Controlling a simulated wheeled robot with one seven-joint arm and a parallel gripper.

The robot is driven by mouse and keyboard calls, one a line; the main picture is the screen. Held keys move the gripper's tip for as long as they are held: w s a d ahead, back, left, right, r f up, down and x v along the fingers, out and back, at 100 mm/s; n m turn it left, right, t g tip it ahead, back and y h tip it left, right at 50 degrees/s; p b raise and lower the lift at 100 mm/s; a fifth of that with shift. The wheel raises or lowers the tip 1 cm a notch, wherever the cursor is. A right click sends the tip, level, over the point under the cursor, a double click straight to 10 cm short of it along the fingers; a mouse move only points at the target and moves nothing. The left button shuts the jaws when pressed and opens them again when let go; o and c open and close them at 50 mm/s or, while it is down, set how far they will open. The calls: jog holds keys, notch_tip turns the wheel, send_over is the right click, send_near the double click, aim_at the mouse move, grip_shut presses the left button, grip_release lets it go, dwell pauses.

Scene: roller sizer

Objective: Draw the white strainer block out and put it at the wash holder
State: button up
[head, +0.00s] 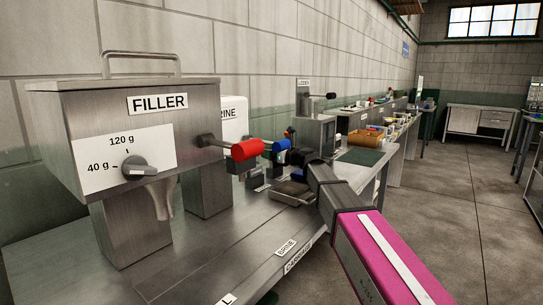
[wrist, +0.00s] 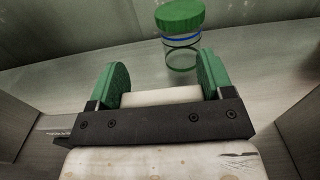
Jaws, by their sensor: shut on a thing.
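The white strainer block (wrist: 160,96) shows in the wrist view as a pale bar between the green-padded fingers of my gripper (wrist: 161,76). The gripper is shut on it, with a pad against each end. The lower part of the block is hidden behind the dark gripper bar. In the head view the dark end of my arm is among the machines past the red handle; the fingers and block cannot be made out there. The wash holder cannot be picked out for sure in either view.
A clear jar with a green lid (wrist: 180,45) stands just beyond the fingers. Grey walls flank the gripper in the wrist view. In the head view the filler (head: 150,150) with its red handle (head: 245,150) stands at left. A dark tray (head: 291,192) lies on the bench nearby.

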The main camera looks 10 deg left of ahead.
jog(key=shift+r, duration=0.45)
jog(key=shift+f, duration=1.7)
dwell(1.1)
